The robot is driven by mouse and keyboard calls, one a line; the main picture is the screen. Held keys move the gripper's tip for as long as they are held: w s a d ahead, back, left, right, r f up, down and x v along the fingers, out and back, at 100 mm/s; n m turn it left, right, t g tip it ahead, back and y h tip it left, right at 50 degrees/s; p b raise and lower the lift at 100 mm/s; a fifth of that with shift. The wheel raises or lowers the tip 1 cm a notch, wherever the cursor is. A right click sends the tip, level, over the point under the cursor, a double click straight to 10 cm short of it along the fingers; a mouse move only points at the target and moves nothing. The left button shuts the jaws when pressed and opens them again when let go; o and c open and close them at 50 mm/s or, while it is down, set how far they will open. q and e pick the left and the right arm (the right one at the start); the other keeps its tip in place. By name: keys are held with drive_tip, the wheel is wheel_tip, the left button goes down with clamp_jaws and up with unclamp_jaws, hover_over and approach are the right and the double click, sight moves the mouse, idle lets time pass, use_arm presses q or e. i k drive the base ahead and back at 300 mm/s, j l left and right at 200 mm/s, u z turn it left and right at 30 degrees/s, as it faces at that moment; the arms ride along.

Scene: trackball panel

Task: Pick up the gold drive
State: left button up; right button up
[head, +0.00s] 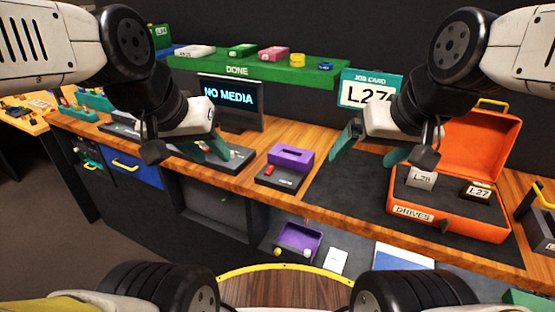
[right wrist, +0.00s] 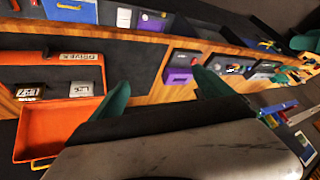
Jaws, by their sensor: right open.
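An open orange case (head: 450,228) labelled DRIVES stands at the right of the bench. It holds two small blocks: a silver one marked L26 (head: 421,178) and a dark, gold-toned one marked L27 (head: 477,191), seemingly the gold drive. In the right wrist view the gold drive (right wrist: 28,92) lies inside the case, left of the silver one (right wrist: 81,90). My right gripper (head: 371,150) is open and empty, above the dark mat and left of the case. My left gripper (head: 197,150) is over the bench at left, fingers apart, partly hidden by its own wrist.
A job card (head: 370,90) reading L27 stands behind my right gripper. A screen (head: 230,100) reads NO MEDIA. A purple-topped device (head: 290,157) sits mid-bench. A green DONE shelf (head: 270,70) runs along the back. The dark mat (head: 345,190) left of the case is clear.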

sight(474, 192)
drive_tip(key=z, duration=1.6)
drive_tip(key=i+l+u, duration=0.15)
drive_tip(key=u, duration=0.2)
drive_tip(key=i+l+u, duration=0.1)
drive_tip(key=l+u, duration=0.3)
drive_tip(key=j, duration=0.1)
